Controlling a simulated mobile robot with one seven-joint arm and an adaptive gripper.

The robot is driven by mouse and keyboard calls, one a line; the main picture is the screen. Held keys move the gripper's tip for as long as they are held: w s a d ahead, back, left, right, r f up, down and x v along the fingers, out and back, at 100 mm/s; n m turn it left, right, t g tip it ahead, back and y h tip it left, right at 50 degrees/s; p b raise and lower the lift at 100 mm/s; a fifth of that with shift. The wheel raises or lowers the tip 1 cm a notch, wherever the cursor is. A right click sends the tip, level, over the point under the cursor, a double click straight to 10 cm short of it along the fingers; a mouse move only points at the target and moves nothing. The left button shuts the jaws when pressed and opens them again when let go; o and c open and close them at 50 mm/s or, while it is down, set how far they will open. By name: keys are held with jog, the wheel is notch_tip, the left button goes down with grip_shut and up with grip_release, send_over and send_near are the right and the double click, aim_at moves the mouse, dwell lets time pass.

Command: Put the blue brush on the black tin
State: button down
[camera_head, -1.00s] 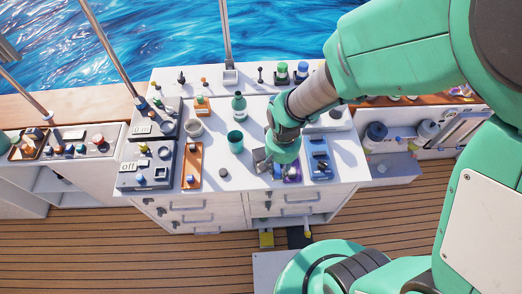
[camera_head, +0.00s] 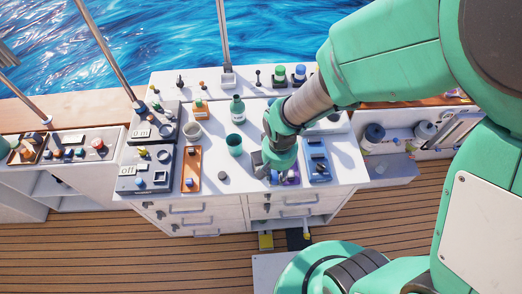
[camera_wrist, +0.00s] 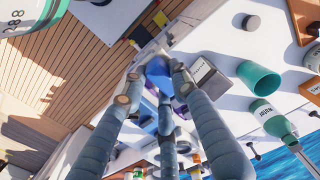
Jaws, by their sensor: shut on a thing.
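My gripper (camera_head: 278,176) is low over the white counter top, near its front edge. In the wrist view its fingertips (camera_wrist: 156,76) are closed on a blue piece (camera_wrist: 158,70), which looks like the blue brush; the fingers hide much of it. I cannot tell whether it still touches the surface below. The black tin (camera_head: 222,176), a small dark round thing, stands on the counter left of my gripper. It also shows near the top of the wrist view (camera_wrist: 251,22), apart from the fingers.
A grey box (camera_head: 257,163) stands close beside my gripper on the left. A green cup (camera_head: 234,144) and a green bottle (camera_head: 238,108) stand behind the tin. A blue tray (camera_head: 318,160) is on the right, an orange tray (camera_head: 191,168) on the left. White counter around the tin is clear.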

jog(key=w+a, duration=0.1)
jog(key=w, duration=0.3)
jog(key=w+a+f, duration=0.1)
jog(key=w, duration=0.3)
jog(key=w+a, duration=0.2)
jog(key=w, duration=0.3)
jog(key=shift+f+p, duration=0.15)
jog(key=shift+p, duration=0.25)
jog(key=shift+f, duration=1.75)
jog(key=shift+f, duration=0.1)
jog(key=c, duration=1.4)
grip_release()
jog(key=shift+o, duration=0.2)
notch_tip(320, 180, up, 12)
